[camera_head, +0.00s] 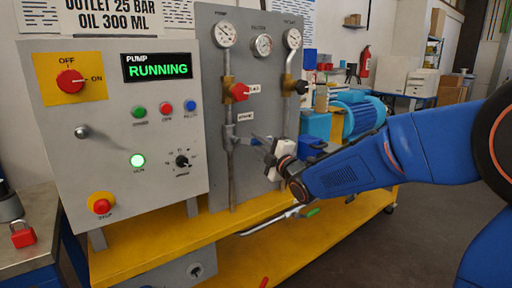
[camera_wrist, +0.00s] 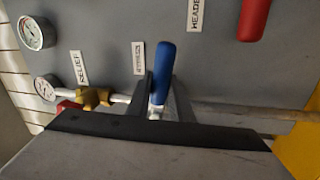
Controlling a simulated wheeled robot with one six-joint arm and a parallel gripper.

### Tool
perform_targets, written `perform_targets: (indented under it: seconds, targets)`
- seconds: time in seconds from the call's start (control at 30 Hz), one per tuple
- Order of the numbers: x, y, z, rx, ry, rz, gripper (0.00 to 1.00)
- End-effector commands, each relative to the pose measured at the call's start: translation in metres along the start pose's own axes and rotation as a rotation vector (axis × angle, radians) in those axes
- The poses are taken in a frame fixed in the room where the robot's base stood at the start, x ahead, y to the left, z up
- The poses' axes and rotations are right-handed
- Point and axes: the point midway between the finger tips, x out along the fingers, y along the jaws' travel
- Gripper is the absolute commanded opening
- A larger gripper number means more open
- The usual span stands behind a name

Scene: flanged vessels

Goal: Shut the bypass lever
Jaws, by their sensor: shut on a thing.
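The bypass lever has a blue handle (camera_wrist: 163,65) on a metal stem in the wrist view. It points up in that picture, beside a small white label (camera_wrist: 138,57) that seems to read bypass. My gripper (camera_wrist: 162,88) is shut on the blue handle, with a dark finger on each side of it. In the head view my gripper (camera_head: 262,142) reaches in from the right to the grey pipework panel (camera_head: 215,170), below a red valve handle (camera_head: 239,92). The lever is hidden or too small to make out there.
The control box (camera_head: 110,215) stands left of the panel, its display (camera_head: 157,68) reading PUMP RUNNING. Pressure gauges (camera_head: 262,45) line the panel top. In the wrist view, a red handle (camera_wrist: 254,18) and brass relief fitting (camera_wrist: 93,98) are near. A blue motor (camera_head: 358,115) stands behind my arm.

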Motion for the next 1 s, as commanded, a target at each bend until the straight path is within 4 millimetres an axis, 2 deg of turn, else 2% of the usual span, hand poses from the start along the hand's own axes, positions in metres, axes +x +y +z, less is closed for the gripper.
perform_targets:
  seconds: [0.3,0.87,0.9,0.97,1.0]
  targets:
    - [0.0018,0.0088,-0.0008,-0.131,0.026,0.000,0.00]
    - [0.0021,0.0109,-0.0015,-0.163,0.033,0.000,0.00]
    - [0.0022,0.0110,-0.0015,-0.163,0.033,0.000,0.22]
    - [0.0022,0.0110,-0.0015,-0.163,0.033,0.000,0.37]
    - [0.0022,0.0110,-0.0015,-0.162,0.033,0.000,0.39]
